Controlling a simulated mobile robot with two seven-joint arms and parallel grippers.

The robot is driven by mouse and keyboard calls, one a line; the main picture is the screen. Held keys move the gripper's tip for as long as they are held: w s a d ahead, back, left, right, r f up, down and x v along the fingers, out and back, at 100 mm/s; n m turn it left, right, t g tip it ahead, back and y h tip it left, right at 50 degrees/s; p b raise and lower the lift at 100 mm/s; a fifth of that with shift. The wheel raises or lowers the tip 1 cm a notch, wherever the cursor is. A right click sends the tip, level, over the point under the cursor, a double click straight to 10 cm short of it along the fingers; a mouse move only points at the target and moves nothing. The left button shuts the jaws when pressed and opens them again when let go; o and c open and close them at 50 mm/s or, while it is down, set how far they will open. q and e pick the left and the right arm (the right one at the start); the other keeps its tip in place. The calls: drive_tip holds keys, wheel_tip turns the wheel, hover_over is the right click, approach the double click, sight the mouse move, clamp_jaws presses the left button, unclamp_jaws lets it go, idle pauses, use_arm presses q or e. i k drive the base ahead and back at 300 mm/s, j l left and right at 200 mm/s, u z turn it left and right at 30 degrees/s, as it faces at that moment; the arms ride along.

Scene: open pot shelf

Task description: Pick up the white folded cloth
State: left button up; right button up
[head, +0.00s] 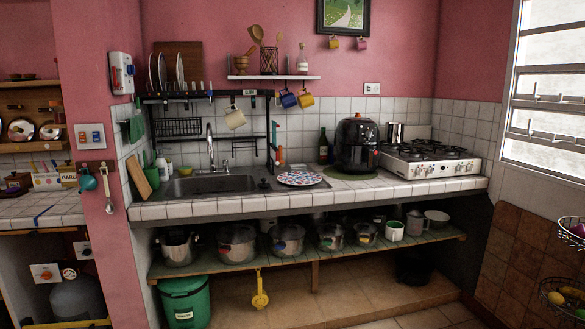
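I cannot make out a white folded cloth in the head view. A flat, pale piece with a coloured pattern (299,178) lies on the tiled counter (220,207), right of the sink; I cannot tell if it is cloth or a plate. A green cloth (132,128) hangs on the wall at the left. Neither of my grippers is in view.
A metal sink (208,185) is set in the counter. A black air fryer (357,145) and a gas stove (428,160) stand to the right. Several pots fill the open shelf (300,257) below. A green bin (184,301) stands on the floor under it.

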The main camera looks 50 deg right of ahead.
sight(301, 167)
drive_tip(key=i+l, duration=0.1)
drive_tip(key=l, duration=0.35)
drive_tip(key=i+l, duration=0.1)
drive_tip(key=l, duration=0.35)
drive_tip(key=i+l+u, duration=0.1)
drive_tip(key=l, duration=0.4)
drive_tip(key=i+l, duration=0.15)
drive_tip(key=l, duration=0.3)
drive_tip(key=i+l, duration=0.1)
drive_tip(key=l, duration=0.35)
drive_tip(key=u, duration=0.05)
